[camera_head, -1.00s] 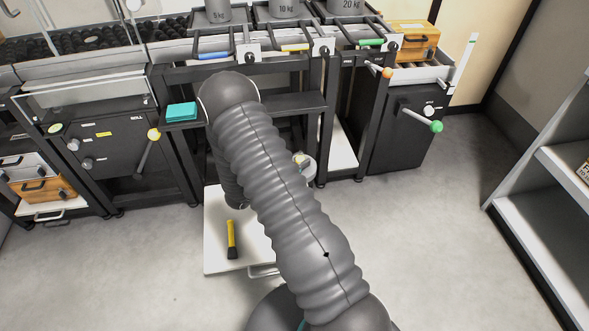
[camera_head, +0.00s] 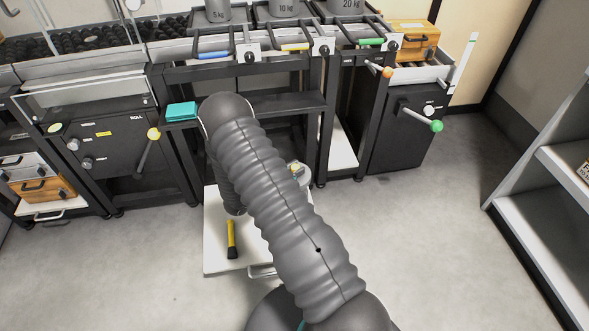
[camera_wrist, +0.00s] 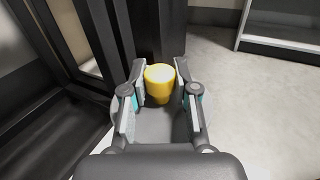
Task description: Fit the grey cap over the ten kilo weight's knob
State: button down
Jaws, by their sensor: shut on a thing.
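My gripper (camera_wrist: 160,92) is shut on a yellow round piece (camera_wrist: 159,84) with a pale top, held between the two fingers in the wrist view. No grey cap can be made out. The ten kilo weight (camera_head: 286,8) stands on the middle platform at the top of the head view; the picture's upper edge cuts it off and its knob is out of frame. In the head view my gripper is mostly hidden behind my arm, below the weighing tables.
The five kilo (camera_head: 217,11) and twenty kilo (camera_head: 350,5) weights flank it. A dark shelf (camera_head: 285,104) lies below, with a teal block (camera_head: 181,111) at left. A white low platform (camera_head: 218,262) holds a yellow-black tool (camera_head: 231,240). Floor at right is clear.

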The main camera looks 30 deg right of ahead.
jog(key=shift+f+b, duration=0.4)
jog(key=shift+f, duration=0.15)
jog(key=c, duration=0.9)
grip_release()
jog(key=shift+r, duration=0.1)
